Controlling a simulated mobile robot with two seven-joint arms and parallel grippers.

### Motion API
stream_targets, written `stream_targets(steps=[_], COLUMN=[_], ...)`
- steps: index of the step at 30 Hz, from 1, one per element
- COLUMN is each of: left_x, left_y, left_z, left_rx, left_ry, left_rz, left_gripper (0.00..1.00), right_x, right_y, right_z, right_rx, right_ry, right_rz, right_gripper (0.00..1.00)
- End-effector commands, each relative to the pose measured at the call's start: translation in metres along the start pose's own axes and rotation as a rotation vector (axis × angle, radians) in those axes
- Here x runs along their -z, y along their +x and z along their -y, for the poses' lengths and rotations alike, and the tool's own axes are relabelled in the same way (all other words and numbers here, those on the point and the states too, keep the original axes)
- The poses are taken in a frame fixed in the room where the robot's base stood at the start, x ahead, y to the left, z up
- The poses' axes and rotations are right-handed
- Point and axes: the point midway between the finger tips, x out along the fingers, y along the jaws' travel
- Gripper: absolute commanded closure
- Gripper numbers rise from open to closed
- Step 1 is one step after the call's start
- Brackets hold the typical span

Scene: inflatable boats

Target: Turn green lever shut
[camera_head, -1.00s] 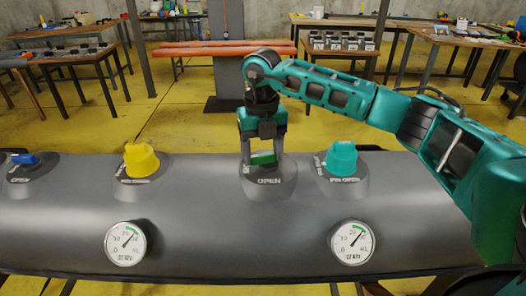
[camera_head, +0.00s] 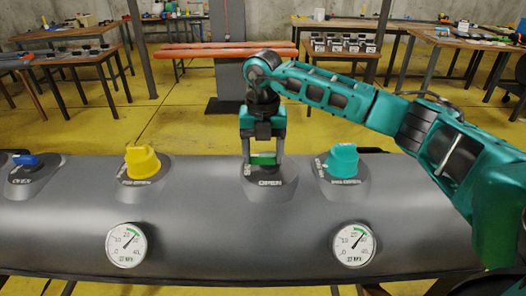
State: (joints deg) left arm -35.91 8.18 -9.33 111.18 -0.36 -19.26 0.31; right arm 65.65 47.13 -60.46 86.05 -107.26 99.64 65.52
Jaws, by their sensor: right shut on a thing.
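The green lever (camera_head: 263,160) sits on a dark round base marked OPEN (camera_head: 270,184) on top of the grey inflatable tube (camera_head: 200,215). My right gripper (camera_head: 263,162) points straight down over it, with a finger on each side. It is shut on the green lever, which lies crosswise between the fingertips. The fingers and wrist partly hide the base's far side. My left gripper is not in view.
A yellow knob (camera_head: 141,161) stands left of the lever and a teal knob (camera_head: 342,159) close on its right. A blue lever (camera_head: 26,160) is at far left. Two gauges (camera_head: 126,245) (camera_head: 354,245) face front. Tables stand behind.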

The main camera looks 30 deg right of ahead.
Motion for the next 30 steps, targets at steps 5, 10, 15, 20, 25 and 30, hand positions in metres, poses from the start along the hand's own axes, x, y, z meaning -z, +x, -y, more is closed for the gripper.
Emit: stream_targets(steps=[5,10,15,20,25,30], left_x=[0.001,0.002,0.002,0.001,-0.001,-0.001], left_y=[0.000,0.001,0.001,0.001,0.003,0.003], left_z=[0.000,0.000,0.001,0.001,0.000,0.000], left_rx=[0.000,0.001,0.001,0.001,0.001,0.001], left_ry=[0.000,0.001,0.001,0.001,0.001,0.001], left_rz=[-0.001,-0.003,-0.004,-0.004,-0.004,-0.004], left_gripper=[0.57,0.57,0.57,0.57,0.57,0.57], right_x=[-0.002,-0.001,-0.001,-0.001,-0.001,-0.001], right_y=[-0.002,-0.001,-0.001,-0.005,-0.032,-0.071], right_z=[0.000,0.000,0.000,0.000,-0.001,-0.001], right_rx=[-0.002,-0.002,-0.001,-0.003,-0.005,-0.006], right_ry=[0.007,0.004,0.003,0.002,0.002,0.003], right_rz=[0.004,0.002,0.001,0.002,0.006,0.006], right_gripper=[0.25,0.09,0.08,0.08,0.08,0.08])
